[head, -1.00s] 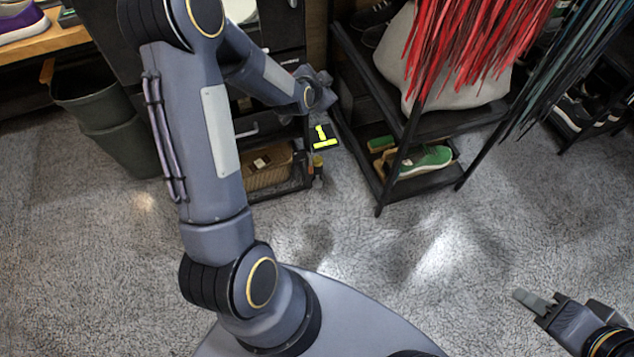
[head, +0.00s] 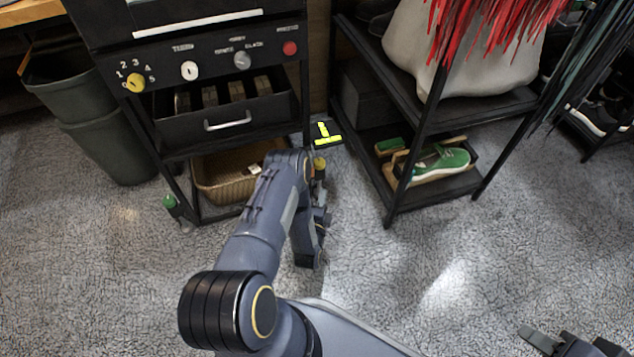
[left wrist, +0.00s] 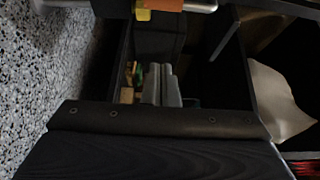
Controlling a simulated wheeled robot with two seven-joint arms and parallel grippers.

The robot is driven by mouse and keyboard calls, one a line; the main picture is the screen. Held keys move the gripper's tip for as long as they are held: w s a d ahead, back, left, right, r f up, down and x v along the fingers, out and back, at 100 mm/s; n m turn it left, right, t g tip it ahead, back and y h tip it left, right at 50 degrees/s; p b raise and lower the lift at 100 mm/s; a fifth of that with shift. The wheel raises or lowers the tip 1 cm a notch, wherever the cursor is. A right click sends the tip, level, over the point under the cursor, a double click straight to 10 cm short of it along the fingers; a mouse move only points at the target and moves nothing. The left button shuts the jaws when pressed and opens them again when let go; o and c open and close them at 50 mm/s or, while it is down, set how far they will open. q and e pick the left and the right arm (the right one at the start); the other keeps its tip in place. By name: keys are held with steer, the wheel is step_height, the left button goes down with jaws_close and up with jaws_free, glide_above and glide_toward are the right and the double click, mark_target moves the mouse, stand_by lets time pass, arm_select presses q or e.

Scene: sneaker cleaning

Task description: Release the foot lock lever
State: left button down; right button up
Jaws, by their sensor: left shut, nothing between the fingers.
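The black cart's feet carry small levers: a green-topped one (head: 170,202) at the front left leg and a yellow-topped one (head: 319,166) by the right leg. I cannot tell which is the foot lock lever. My left gripper (head: 318,216) is low at the cart's right side, just below the yellow-topped lever, its tips mostly hidden by my arm. In the left wrist view its grey fingers (left wrist: 161,84) are shut and empty. An orange and yellow block (left wrist: 158,6) on a silver bar shows at the top there. My right gripper (head: 540,340) is at the bottom right, partly cut off.
The cart's drawer (head: 228,118) and lower basket (head: 226,176) are left of my gripper. A black rack (head: 437,196) with a green shoe (head: 442,160) stands on the right. Dark bins (head: 105,140) stand at the far left. The carpet in front is clear.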

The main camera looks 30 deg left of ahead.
arm_select(q)
steer(key=shift+s+d+f, duration=0.1)
steer(key=shift+s+f, duration=0.05)
steer(key=b+x, duration=0.5)
steer(key=x, duration=0.5)
steer(key=s+a, duration=0.2)
steer(key=a, duration=0.1)
steer(key=shift+s+a, duration=0.1)
steer(key=shift+s, duration=0.15)
